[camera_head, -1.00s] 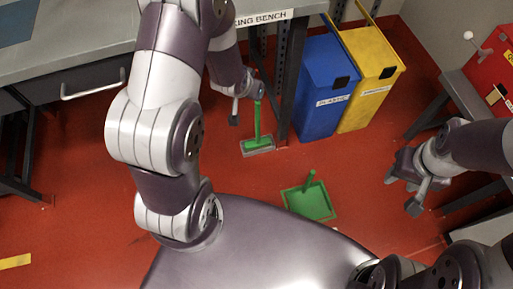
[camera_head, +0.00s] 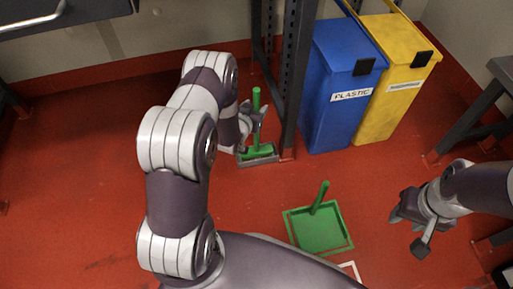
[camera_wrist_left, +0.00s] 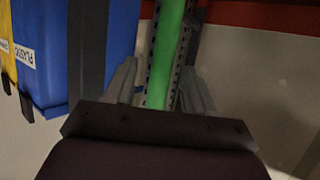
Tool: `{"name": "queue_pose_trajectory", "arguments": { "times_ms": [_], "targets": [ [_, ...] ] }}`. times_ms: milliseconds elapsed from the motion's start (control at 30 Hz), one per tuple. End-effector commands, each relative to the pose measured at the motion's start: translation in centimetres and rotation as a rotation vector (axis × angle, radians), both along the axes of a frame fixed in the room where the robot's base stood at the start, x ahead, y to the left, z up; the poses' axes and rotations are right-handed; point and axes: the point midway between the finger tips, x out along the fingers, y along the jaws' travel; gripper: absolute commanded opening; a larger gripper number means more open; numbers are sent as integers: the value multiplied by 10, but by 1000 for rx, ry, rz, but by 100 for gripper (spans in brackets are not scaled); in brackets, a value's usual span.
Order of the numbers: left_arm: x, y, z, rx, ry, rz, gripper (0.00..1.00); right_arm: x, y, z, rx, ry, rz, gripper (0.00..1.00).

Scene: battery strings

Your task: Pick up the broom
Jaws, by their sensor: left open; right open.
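The broom (camera_head: 256,104) has a green handle and a green and grey head on the red floor, and stands upright beside the bench leg. In the left wrist view the green handle (camera_wrist_left: 168,55) runs between the two open fingers of my left gripper (camera_wrist_left: 165,88). I cannot tell whether a finger touches it. My right gripper (camera_head: 410,222) is open and empty above the floor on the right.
A green dustpan (camera_head: 320,229) with an upright handle lies on the floor inside a green outline. A blue PLASTIC bin (camera_head: 335,110) and a yellow bin (camera_head: 390,105) stand right of the dark bench leg (camera_head: 292,90). Red floor (camera_head: 80,180) is clear on the left.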

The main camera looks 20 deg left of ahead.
Motion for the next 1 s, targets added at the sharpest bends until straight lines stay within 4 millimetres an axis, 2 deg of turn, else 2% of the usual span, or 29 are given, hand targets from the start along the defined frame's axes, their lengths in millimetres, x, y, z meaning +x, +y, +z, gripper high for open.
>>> {"name": "queue_pose_trajectory", "arguments": {
  "times_ms": [33,100,233,433,467,600,633,867,1000],
  "targets": [
    [11,1,-10,2,-6,-1,55,0,0,-18,0,1,0,43],
    [24,3,-11,2,-4,-2,55,0,0,-29,0,1,0,43],
    [39,4,-13,1,-1,-1,55,0,0,-34,0,1,0,43],
    [40,4,-11,0,0,0,55,0,0,-32,0,1,0,43],
    [40,4,-11,0,0,0,52,0,0,-32,0,1,0,43],
    [40,4,-11,1,0,0,6,0,0,-32,0,1,0,43],
    [40,4,-11,1,0,0,0,0,0,-32,0,1,0,43],
    [40,4,-10,1,-1,0,0,0,0,-32,0,1,0,43],
    [40,4,-1,1,-3,0,0,0,0,-25,0,1,0,43]
  ]
}}
